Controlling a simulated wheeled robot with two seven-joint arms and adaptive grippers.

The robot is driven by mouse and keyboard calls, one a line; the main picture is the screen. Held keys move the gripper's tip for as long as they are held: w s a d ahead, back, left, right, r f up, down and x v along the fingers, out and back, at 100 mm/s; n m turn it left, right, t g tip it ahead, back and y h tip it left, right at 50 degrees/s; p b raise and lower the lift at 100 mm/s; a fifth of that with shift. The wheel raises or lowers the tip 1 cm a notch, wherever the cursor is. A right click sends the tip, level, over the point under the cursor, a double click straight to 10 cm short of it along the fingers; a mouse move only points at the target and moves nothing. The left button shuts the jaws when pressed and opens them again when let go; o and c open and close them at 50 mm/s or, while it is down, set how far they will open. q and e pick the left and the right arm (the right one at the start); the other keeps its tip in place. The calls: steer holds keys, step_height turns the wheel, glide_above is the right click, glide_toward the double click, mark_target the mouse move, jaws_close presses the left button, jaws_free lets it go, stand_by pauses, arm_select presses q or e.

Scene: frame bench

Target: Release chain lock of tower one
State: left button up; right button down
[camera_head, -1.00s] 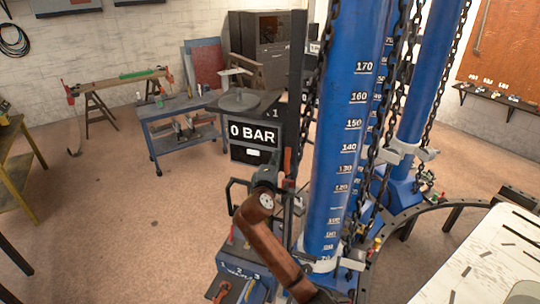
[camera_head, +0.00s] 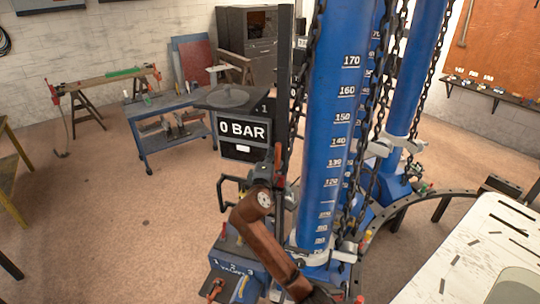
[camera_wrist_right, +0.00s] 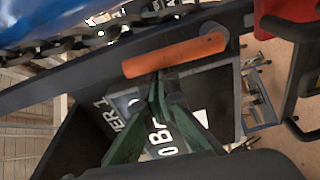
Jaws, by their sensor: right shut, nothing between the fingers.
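Tower one's blue column (camera_head: 330,130) stands upright with a white number scale, and dark chain (camera_head: 303,75) hangs along it. Beside it is the gauge box (camera_head: 242,132) reading 0 BAR. A small red-orange handle (camera_head: 278,156) stands by the column; in the right wrist view the orange handle (camera_wrist_right: 175,55) lies across a dark bar. My right gripper (camera_wrist_right: 155,85) is shut and empty, its green fingertips just below the handle; I cannot tell if they touch. In the head view my right gripper (camera_head: 270,174) is small, partly hidden by its wrist. My left gripper is not in view.
A blue pump unit (camera_head: 235,258) with numbered levers stands below the gripper. A second blue tower (camera_head: 425,70) and a curved dark rail (camera_head: 415,205) are at the right. A white slotted table (camera_head: 480,250) fills the lower right. Open floor (camera_head: 130,220) lies to the left.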

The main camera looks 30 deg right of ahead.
steer(key=shift+s+d, duration=0.15)
steer(key=s+d+f+m+h+b, duration=0.1)
steer(key=s+d+m+b, duration=0.3)
steer(key=m+b, duration=0.5)
steer(key=shift+s+d+f+m+h, duration=0.15)
steer(key=shift+s+f+m+h, duration=0.3)
steer(key=shift+m, duration=0.75)
steer(key=shift+s, duration=0.1)
step_height(320, 180, up, 4)
steer(key=w+p, duration=0.2)
steer(key=b+v, duration=0.2)
steer(key=v, duration=0.8)
steer(key=shift+a+f, duration=0.15)
steer(key=shift+a, duration=0.35)
steer(key=shift+w, duration=0.15)
